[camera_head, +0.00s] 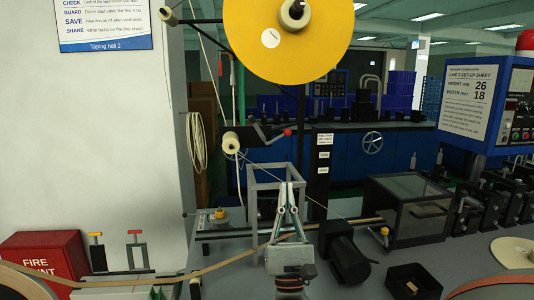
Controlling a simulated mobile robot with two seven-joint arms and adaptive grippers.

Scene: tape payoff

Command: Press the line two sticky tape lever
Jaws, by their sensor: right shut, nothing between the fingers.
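No label on this lever can be read. My right gripper (290,190) points upward in the lower middle, its fingers shut and empty. In the picture its tips are below the red knob, apart from it, in front of a grey frame (250,195). My left gripper is not in view.
A blue panel with a LINE 2 set-up sheet (469,98) stands right. A dark clear-sided box (408,210), a black motor (345,253) and a black tray (413,281) are right of my gripper. Yellow-topped (96,250) and red-topped (136,250) posts stand left, near a red fire box (42,256).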

